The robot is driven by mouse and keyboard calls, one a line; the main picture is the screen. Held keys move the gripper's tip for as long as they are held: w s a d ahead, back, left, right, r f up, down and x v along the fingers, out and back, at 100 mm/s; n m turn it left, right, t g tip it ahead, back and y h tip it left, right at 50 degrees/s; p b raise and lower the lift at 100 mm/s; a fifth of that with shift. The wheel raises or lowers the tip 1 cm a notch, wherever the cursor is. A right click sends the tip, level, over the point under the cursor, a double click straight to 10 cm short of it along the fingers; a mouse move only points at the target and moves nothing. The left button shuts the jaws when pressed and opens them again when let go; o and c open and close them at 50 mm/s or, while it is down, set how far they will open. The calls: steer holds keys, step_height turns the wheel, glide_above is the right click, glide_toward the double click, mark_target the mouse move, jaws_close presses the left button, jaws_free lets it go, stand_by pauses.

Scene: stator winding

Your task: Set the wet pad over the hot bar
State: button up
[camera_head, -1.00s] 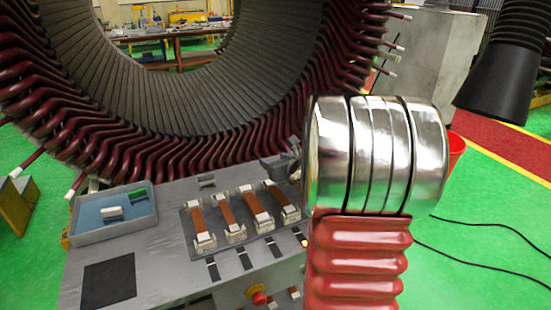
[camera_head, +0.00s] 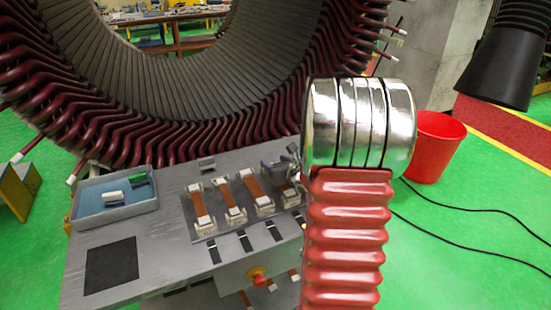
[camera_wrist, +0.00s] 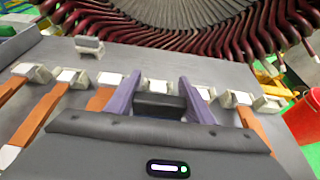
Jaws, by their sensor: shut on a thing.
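My gripper (camera_wrist: 158,100) has two purple fingers closed on the sides of a dark grey block (camera_wrist: 160,106), which looks like the wet pad. They are over the row of bars, with a pale clamp just beyond the block. In the head view my gripper (camera_head: 283,168) is at the right end of the row, partly hidden behind my arm. Several copper-brown bars (camera_head: 226,200) lie in pale end clamps on the grey bench. The wrist view also shows bars to the left (camera_wrist: 45,115) and right (camera_wrist: 262,130). I cannot tell which bar is hot, or whether the block touches one.
A blue-grey tray (camera_head: 90,217) at the bench's left holds a white piece (camera_head: 112,197) and a green-topped piece (camera_head: 137,178). A black mat (camera_head: 111,265) lies in front. The large stator (camera_head: 150,130) stands close behind the bench. A red bucket (camera_head: 434,145) is to the right.

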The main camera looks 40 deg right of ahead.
steer(key=shift+f, duration=1.05)
steer(key=o, duration=1.5)
steer(key=shift+s, duration=0.1)
steer(key=v, duration=1.3)
steer(key=shift+s, duration=0.35)
steer(key=shift+a, duration=0.1)
